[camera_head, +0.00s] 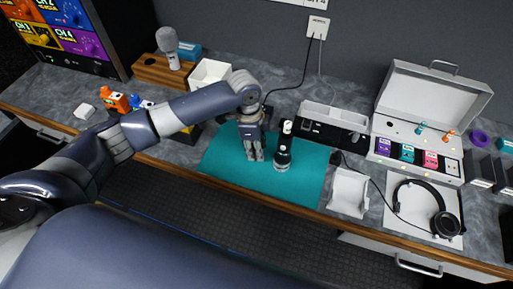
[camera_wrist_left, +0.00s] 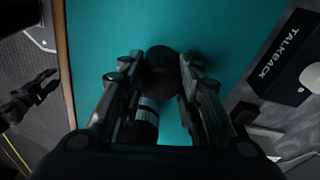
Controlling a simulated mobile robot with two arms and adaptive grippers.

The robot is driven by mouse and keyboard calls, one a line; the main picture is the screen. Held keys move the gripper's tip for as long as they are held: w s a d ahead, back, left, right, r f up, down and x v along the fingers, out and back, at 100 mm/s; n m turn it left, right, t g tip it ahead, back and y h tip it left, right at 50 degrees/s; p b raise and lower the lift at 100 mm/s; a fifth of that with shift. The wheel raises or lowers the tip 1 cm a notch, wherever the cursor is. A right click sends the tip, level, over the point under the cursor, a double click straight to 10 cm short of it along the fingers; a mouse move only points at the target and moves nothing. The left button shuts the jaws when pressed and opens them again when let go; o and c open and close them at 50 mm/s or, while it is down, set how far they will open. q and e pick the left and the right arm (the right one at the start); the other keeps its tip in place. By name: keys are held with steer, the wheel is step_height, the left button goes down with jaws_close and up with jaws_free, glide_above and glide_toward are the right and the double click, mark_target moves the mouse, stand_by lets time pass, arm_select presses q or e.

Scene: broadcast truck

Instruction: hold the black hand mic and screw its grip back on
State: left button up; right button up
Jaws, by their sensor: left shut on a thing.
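The black hand mic (camera_head: 283,157) is over the teal mat, a dark upright shape with pale bands in the head view. My left gripper (camera_head: 253,152) reaches down over the mat beside it. In the left wrist view, the mic's rounded black end (camera_wrist_left: 161,61) and its white-banded part lie between the fingers of my left gripper (camera_wrist_left: 157,82), which is shut on it. I cannot tell the grip from the body, or whether they join. At the left edge of the wrist view is a dark gripper-like shape (camera_wrist_left: 30,98), perhaps my right gripper; its jaws are unclear.
The teal mat (camera_head: 222,153) lies near the counter's front edge. Behind it is a black talkback box (camera_head: 322,135). To the right are a white tray (camera_head: 348,192), an open case (camera_head: 430,97) and headphones (camera_head: 445,222). A grey mic (camera_head: 168,41) stands in a wooden block (camera_head: 150,70).

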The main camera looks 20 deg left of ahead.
arm_select(q)
steer(key=shift+r, duration=0.1)
steer(key=shift+r, duration=0.2)
steer(key=r, duration=0.1)
steer(key=r+b, duration=0.1)
steer(key=shift+s+d+r+b, duration=0.3)
steer(key=shift+s+r+b, duration=0.05)
steer(key=shift+r, duration=0.05)
steer(key=s+d+r+b, duration=0.1)
steer(key=s+d+b, duration=0.1)
steer(key=s+d, duration=0.6)
steer(key=s, duration=0.4)
steer(key=shift+s+d+r+b, duration=0.2)
steer(key=shift+s+r+b, duration=0.1)
steer(key=shift+b, duration=0.1)
